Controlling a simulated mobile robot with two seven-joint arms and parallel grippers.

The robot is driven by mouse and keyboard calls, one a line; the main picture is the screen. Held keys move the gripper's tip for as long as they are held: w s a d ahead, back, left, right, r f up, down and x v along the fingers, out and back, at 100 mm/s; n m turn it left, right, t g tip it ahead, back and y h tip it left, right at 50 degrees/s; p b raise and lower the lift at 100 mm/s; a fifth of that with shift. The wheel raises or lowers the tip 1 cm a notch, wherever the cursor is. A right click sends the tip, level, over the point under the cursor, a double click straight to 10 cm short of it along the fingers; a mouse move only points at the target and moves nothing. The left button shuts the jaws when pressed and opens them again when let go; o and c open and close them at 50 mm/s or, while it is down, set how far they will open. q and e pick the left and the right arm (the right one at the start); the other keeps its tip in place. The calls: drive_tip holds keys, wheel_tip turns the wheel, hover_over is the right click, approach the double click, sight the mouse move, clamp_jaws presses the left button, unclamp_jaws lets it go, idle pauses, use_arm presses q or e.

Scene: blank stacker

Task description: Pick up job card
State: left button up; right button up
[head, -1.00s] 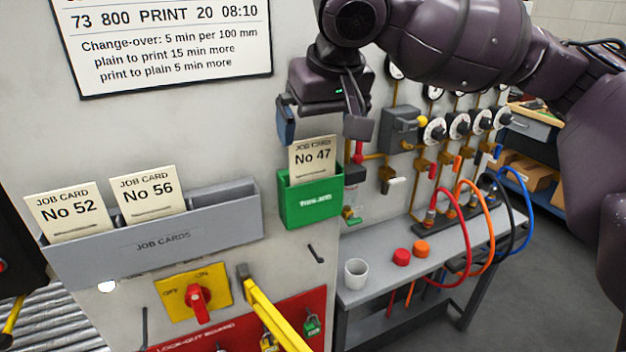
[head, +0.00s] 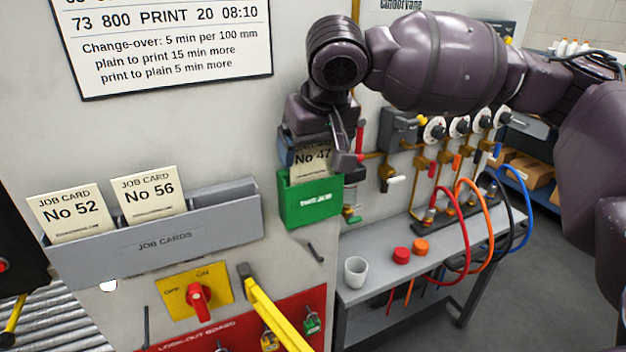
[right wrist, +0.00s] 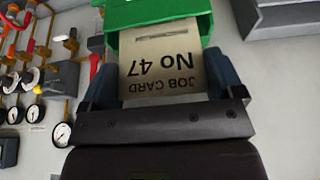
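The cream job card No 47 (head: 311,165) stands upright in the green holder (head: 310,207) on the pale panel, its lower part hidden inside. My right gripper (head: 316,158) is at the card from above, with one finger beyond each side edge. Job cards No 52 (head: 70,212) and No 56 (head: 149,193) stand in the grey JOB CARDS rack (head: 165,240) to the left. My left gripper is not in view.
Below the rack are a yellow plate with a red switch (head: 198,303), a yellow bar (head: 272,312) and a red lock-out board (head: 240,325). To the right, a grey bench (head: 385,282) holds a white cup (head: 355,271) and coloured hoses. Pipes and gauges are close beside the holder.

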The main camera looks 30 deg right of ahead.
drive_tip(key=c, duration=0.8)
drive_tip(key=shift+r, duration=0.15)
